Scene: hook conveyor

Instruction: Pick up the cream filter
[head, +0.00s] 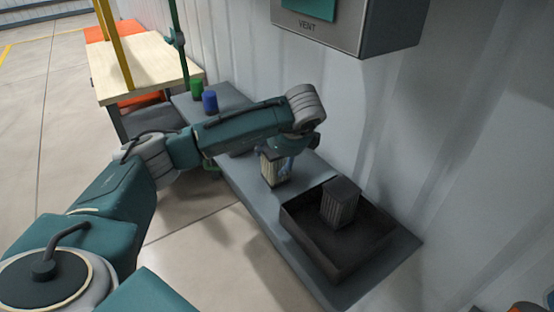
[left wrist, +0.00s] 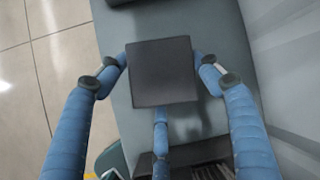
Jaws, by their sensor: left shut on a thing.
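The cream filter (head: 270,171) is a pleated block with a dark end, seen below my left wrist in the head view. My left gripper (head: 284,164) is shut on it; its blue fingers touch it from the sides. In the left wrist view the filter's dark square end (left wrist: 160,72) lies between the fingers, and its pleated sides are hidden. I cannot tell whether its bottom touches the grey shelf. My right gripper is not in view.
A dark tray (head: 312,246) holding a dark grey filter (head: 340,203) stands on the grey shelf (head: 243,181). Green (head: 197,88) and blue (head: 210,101) cylinders stand at its far end. A VENT box (head: 335,42) hangs on the wall. A wooden table (head: 145,66) is beyond.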

